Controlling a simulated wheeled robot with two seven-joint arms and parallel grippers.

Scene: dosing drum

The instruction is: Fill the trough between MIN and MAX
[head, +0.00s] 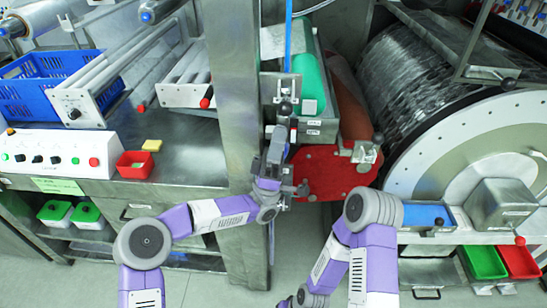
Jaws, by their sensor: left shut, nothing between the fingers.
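A metal trough-like housing (322,128) with a green roller (309,84) stands at the centre, beside a grey upright. I cannot read any MIN or MAX mark, and no liquid level shows. A metal fitting with a black ball-ended lever (285,108) is on its front left. A thin blue vertical strip (288,35) rises above the fitting. My left gripper (277,140) is shut and empty, just below the lever; I cannot tell if it touches. My right arm bends down at the lower centre, and its gripper fingers are not visible.
A red plate (333,172) lies right of my left gripper. A large drum (424,85) with a white end flange fills the right. On the left are a button panel (55,152), a red box (135,164) and a blue crate (48,84). Free floor shows at the bottom.

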